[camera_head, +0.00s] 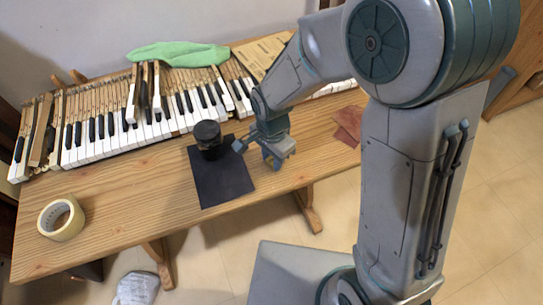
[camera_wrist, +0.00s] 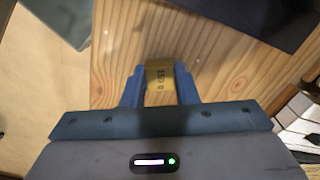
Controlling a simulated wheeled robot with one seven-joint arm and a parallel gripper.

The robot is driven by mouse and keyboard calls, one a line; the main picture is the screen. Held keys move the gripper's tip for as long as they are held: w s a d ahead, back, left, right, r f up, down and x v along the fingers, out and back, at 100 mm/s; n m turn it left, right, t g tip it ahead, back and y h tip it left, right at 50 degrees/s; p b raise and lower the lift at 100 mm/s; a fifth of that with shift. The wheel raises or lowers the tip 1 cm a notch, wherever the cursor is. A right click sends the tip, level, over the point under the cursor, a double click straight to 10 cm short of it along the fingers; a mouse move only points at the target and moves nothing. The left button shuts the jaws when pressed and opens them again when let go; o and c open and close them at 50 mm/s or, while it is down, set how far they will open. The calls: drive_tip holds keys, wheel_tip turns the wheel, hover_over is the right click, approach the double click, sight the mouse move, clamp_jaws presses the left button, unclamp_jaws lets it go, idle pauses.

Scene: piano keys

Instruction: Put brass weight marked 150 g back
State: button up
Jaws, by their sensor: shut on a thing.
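The brass weight (camera_wrist: 160,75) sits between the two blue fingers of my gripper (camera_wrist: 160,88) in the wrist view, its dark marking, which looks like 150 g, facing the camera. My gripper (camera_head: 274,160) is shut on it, over the wooden table's front part, right of the black mat in the head view. I cannot make out the weight in the head view. How high it is above the wood is hard to tell.
A black mat (camera_head: 222,184) lies on the wooden table (camera_head: 130,205), with a dark round object (camera_head: 207,138) at its back edge. Piano keys (camera_head: 95,140) run behind, with a green cloth (camera_head: 180,53) on them. A tape roll (camera_head: 61,218) lies left; reddish sheets (camera_head: 348,124) lie right.

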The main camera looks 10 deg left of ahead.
sight(272, 160)
drive_tip(key=shift+f, duration=0.1)
drive_tip(key=o, duration=0.6)
drive_tip(key=shift+f, duration=0.1)
drive_tip(key=o, duration=0.5)
drive_tip(key=shift+c, duration=0.2)
drive_tip(key=shift+r, duration=0.2)
wheel_tip(272, 160, up, 12)
drive_tip(key=p, duration=0.1)
drive_tip(key=s+d+r+n+t, duration=0.1)
drive_tip(key=s+d+r+n, duration=0.1)
drive_tip(key=d, duration=0.9)
drive_tip(key=s+d+r+n+t, duration=0.1)
drive_tip(key=s+d+r+n, duration=0.2)
drive_tip(key=d, duration=0.8)
drive_tip(key=shift+s+d+n+t, duration=0.2)
drive_tip(key=shift+s+n+t, duration=0.1)
drive_tip(key=shift+s+n, duration=0.8)
